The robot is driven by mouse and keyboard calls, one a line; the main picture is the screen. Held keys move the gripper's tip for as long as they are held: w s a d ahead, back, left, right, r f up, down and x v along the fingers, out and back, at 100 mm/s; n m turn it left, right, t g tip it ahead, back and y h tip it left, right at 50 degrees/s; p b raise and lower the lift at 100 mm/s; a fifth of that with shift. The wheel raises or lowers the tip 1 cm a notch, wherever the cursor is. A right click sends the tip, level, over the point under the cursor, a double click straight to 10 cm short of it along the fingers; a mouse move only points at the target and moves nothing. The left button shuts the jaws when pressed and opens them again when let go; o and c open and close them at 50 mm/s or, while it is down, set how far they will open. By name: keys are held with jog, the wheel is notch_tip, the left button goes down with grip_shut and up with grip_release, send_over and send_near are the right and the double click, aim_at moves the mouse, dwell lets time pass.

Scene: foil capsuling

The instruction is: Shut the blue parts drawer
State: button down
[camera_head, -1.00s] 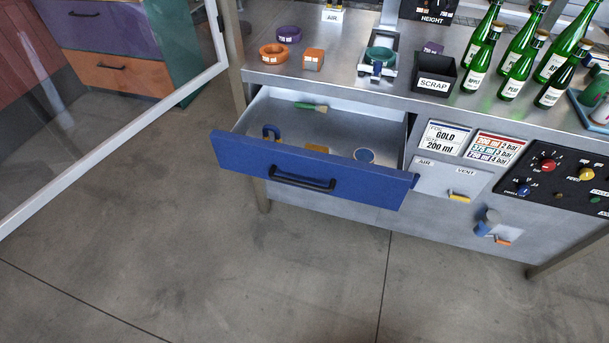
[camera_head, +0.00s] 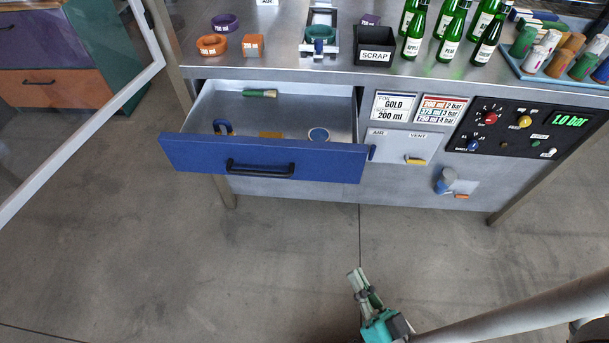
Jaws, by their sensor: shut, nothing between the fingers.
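The blue parts drawer (camera_head: 195,155) stands pulled out from the left part of the metal workbench, with a black bar handle (camera_head: 259,169) on its front. Inside it lie a green-handled brush (camera_head: 260,93), a blue hook-shaped part (camera_head: 222,127), an orange-brown piece (camera_head: 270,135) and a round blue-rimmed disc (camera_head: 318,134). My gripper (camera_head: 358,283) is shut and empty at the bottom of the view. In the picture it is below and to the right of the drawer front, apart from it, over the floor.
The bench top holds several green bottles (camera_head: 450,30), a black scrap bin (camera_head: 375,45) and a tray (camera_head: 540,75) of coloured cylinders. A control panel (camera_head: 520,131) and valve levers are right of the drawer. A white-framed clear panel (camera_head: 105,118) stands left. Floor before the drawer is clear.

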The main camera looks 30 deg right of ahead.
jog(key=w+d+f+m+h, duration=0.25)
jog(key=w+m+h, duration=0.35)
jog(key=w+m, duration=0.55)
jog(key=m+g+h, duration=0.3)
jog(key=m+g, duration=0.2)
jog(key=m, duration=0.2)
send_near(307, 169)
jog(key=shift+n+y, duration=0.25)
jog(key=shift+y, duration=0.15)
jog(key=x, duration=0.7)
jog(key=shift+d+r, duration=0.15)
jog(key=shift+d, duration=0.1)
